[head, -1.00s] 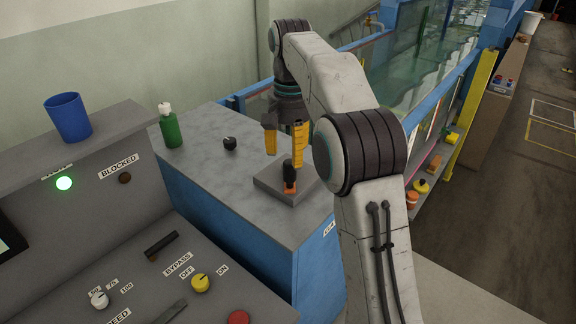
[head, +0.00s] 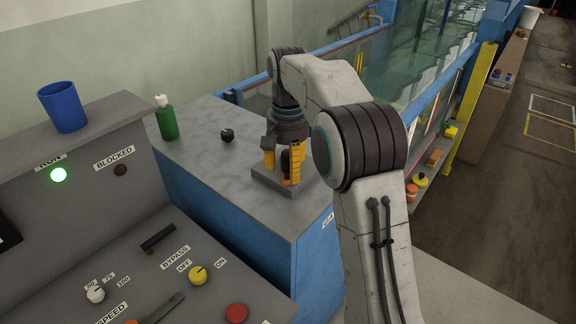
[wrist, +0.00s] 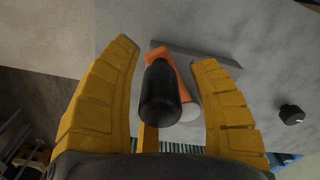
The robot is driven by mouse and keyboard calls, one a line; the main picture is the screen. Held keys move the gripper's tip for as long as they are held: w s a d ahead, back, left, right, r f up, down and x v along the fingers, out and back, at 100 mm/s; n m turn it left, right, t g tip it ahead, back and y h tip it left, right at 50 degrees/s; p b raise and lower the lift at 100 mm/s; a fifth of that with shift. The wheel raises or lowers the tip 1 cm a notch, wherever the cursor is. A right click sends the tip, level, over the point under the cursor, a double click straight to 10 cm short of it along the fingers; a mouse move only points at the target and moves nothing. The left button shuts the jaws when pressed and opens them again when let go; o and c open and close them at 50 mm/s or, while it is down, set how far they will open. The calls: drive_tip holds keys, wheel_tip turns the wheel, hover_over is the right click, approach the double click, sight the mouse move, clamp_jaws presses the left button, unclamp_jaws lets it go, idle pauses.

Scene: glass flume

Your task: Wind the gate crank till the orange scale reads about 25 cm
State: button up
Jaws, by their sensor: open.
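The gate crank shows in the wrist view as an orange arm (wrist: 182,68) with an upright black handle (wrist: 160,95). It sits on a grey block (head: 266,183) on the grey-topped blue cabinet. My gripper (head: 281,172) is down over the crank, with its yellow fingers (wrist: 165,58) open on both sides of the black handle. In the wrist view, gaps show between the handle and both fingers. In the head view the fingers hide most of the crank. I cannot make out an orange scale or its reading.
A green bottle (head: 166,119) and a small black knob (head: 227,135) stand on the cabinet top. A blue cup (head: 62,107) stands on the control console at left, where a green lamp (head: 58,175) glows. The glass flume (head: 410,72) lies behind my arm.

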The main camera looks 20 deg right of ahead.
clamp_jaws()
idle(0.5)
drive_tip(key=shift+a, duration=0.1)
